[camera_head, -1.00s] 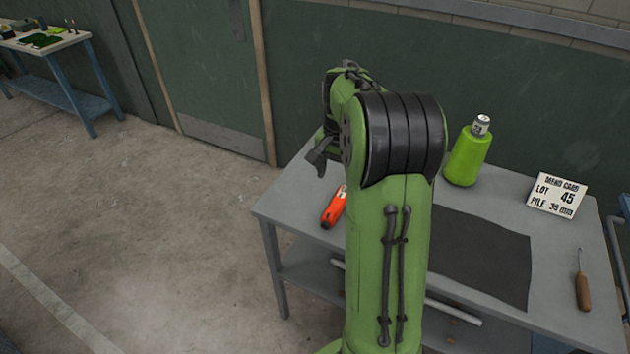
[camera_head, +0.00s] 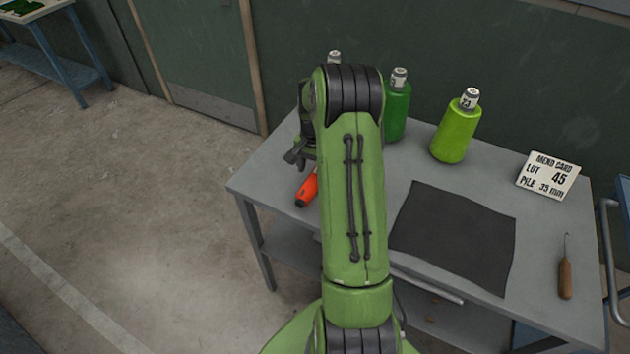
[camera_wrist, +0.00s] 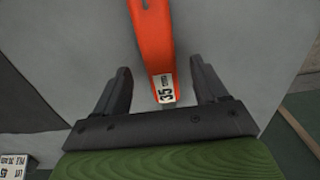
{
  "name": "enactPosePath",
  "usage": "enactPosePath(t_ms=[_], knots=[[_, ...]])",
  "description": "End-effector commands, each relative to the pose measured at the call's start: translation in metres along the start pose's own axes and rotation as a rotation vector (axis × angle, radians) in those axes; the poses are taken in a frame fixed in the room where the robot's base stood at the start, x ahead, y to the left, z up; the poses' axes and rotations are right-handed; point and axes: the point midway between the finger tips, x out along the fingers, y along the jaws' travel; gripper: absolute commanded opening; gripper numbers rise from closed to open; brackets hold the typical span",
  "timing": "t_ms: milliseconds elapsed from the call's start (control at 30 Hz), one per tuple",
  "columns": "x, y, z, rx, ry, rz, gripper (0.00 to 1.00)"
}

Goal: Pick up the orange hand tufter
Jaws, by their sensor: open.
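The orange hand tufter (camera_head: 307,190) lies near the left end of the grey table, partly hidden behind my arm in the head view. In the wrist view the tufter (camera_wrist: 152,45) runs down from the top edge, with a white label marked 35 at its near end. My gripper (camera_wrist: 162,78) is open, its two dark fingers standing on either side of the tufter's labelled end without touching it. In the head view my gripper (camera_head: 296,155) is mostly hidden by my arm, above the table's left part.
On the grey table (camera_head: 490,165) stand a dark green bottle (camera_head: 397,108), a lime green bottle (camera_head: 456,128) and a mend card (camera_head: 548,176). A dark mat (camera_head: 455,235) lies in the middle. A wooden-handled hook (camera_head: 566,270) lies at the right. Floor is clear to the left.

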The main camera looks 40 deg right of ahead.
Motion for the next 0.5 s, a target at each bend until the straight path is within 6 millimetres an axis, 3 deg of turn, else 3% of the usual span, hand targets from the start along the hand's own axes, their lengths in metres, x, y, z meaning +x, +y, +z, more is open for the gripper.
enactPosePath(t_ms=[100, 200, 400, 500], knots=[[0.026, 0.000, -0.001, 0.000, -0.005, 0.003, 0.72], [0.036, 0.000, -0.001, 0.000, -0.003, 0.002, 0.72], [0.037, 0.000, -0.001, 0.000, 0.000, 0.000, 0.72], [0.037, 0.000, -0.001, 0.000, -0.001, 0.001, 0.60]])
